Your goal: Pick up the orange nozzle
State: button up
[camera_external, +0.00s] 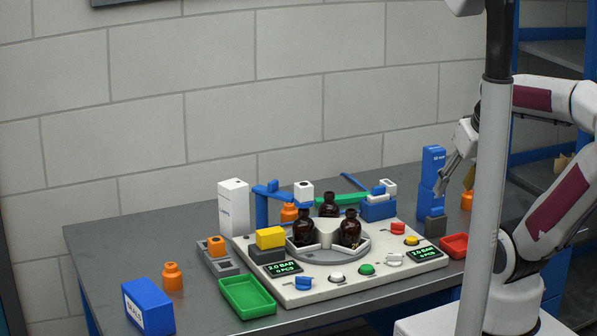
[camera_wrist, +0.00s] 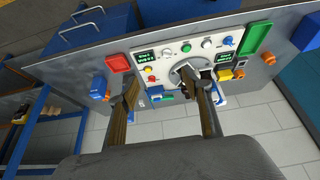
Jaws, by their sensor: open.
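Several orange pieces stand on the table, and I cannot tell which one the task calls the nozzle. One orange piece (camera_external: 172,277) stands alone at the left, behind the blue box. Another orange piece (camera_external: 216,246) sits in a grey holder. One more (camera_external: 467,201) is at the right, partly hidden by a pole; an orange piece also shows at the left of the wrist view (camera_wrist: 98,88). My gripper (camera_external: 441,190) is open and empty above the table's right part; its two fingers show in the wrist view (camera_wrist: 165,80).
A console (camera_external: 383,283) bears brown bottles (camera_external: 351,231) on a round holder, with knobs and displays. A green tray (camera_external: 248,296), a red tray (camera_external: 454,246) and a blue box (camera_external: 148,306) stand around it. Tall blue boxes (camera_external: 432,167) stand close to my gripper.

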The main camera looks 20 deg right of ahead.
dwell(0.3)
jog(key=t+y, duration=0.2)
jog(key=t, duration=0.5)
send_over(217, 242)
jog(key=s+d, duration=0.2)
jog(key=s, duration=0.2)
notch_tip(217, 242, down, 15)
jog(key=f, duration=0.2)
jog(key=s+a+f+h, duration=0.1)
jog(key=f, duration=0.1)
jog(key=a+f+h, duration=0.1)
jog(key=f, duration=0.2)
jog(key=shift+s+t, duration=0.15)
jog(key=shift+t, duration=0.25)
jog(key=shift+f, duration=0.1)
jog(key=shift+x, duration=1.25)
